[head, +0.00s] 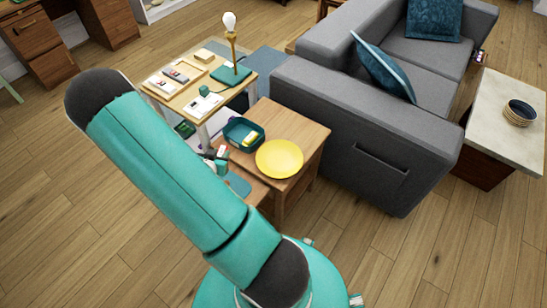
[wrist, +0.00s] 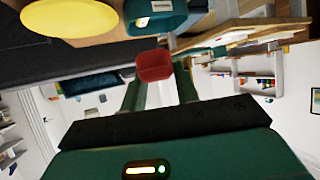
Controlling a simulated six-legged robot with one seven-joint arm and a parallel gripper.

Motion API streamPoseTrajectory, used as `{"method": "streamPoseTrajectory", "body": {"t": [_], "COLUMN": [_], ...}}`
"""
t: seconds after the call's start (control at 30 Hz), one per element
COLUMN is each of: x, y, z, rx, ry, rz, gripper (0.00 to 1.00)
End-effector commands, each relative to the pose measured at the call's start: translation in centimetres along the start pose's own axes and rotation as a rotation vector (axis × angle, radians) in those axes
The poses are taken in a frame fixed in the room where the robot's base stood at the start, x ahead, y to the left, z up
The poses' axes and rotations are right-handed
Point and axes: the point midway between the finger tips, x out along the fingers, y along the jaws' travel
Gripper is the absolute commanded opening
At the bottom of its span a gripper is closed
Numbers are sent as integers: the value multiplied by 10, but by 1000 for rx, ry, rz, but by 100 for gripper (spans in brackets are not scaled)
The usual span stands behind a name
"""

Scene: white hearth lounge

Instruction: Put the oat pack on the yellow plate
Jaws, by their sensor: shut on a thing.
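My gripper (wrist: 158,82) is shut on a small red pack, the oat pack (wrist: 154,65), held between the fingertips. Its label cannot be read. The yellow plate (head: 279,158) lies flat and empty on the wooden side table, to the right of the pack. It also shows at the upper left of the wrist view (wrist: 70,18). The pack is apart from the plate.
A dark teal bin (head: 236,140) with a yellow item inside stands behind the plate on the table (head: 297,122). Behind it, another table (head: 186,98) holds a lamp (head: 232,45) and small items. A grey sofa (head: 365,135) stands close on the right.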

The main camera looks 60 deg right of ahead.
Motion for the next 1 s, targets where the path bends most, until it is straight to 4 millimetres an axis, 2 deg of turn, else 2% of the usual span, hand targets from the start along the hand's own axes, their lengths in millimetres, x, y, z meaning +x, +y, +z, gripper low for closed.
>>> {"method": "streamPoseTrajectory", "body": {"t": [0.03,0.1,0.23,0.37,0.47,0.8,1.0], "x": [9,16,20,26,40,113,150], "y": [26,57,95,113,123,164,176], "z": [0,1,4,6,6,6,26], "rx": [44,100,170,197,199,197,195], "ry": [-3,-6,-9,-9,-9,-9,-9], "rz": [86,190,321,372,377,374,370], "gripper": [8,8,8,8,8,8,8]}}
